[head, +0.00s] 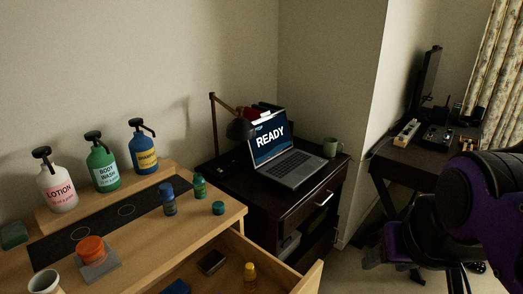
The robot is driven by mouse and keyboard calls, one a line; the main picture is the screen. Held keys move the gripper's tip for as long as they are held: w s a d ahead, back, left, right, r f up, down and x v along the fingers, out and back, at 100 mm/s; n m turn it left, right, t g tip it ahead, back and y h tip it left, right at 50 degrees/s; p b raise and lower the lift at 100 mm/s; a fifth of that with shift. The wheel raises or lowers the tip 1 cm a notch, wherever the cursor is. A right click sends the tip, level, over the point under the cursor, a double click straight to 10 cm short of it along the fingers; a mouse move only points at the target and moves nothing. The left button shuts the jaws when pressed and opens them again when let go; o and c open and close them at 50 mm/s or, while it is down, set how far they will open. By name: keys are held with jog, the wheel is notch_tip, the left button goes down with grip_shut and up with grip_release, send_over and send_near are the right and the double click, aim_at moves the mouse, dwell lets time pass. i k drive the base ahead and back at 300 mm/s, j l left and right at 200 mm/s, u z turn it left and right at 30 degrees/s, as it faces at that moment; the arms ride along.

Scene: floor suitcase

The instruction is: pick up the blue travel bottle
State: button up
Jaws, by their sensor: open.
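The blue travel bottle (168,200) stands upright on the dark mat on the wooden dresser top, in the head view left of centre. It is small and has a blue cap. A much larger blue pump bottle (143,155) with a yellow label stands behind it and to its left. A small green bottle (199,187) stands close to its right. My purple and black arm shows at the right edge, far from the bottle. My gripper's fingers do not show.
An open drawer (305,279) juts out below, holding a yellow-capped bottle (250,275). A laptop (290,168) sits beyond.

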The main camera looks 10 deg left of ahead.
aim_at(170, 210)
jog(key=i+l, duration=0.2)
jog(key=l, duration=0.2)
jog(key=i+l+u, duration=0.15)
jog(key=l, duration=0.2)
jog(key=i+l+u, duration=0.1)
jog(key=u, duration=1.15)
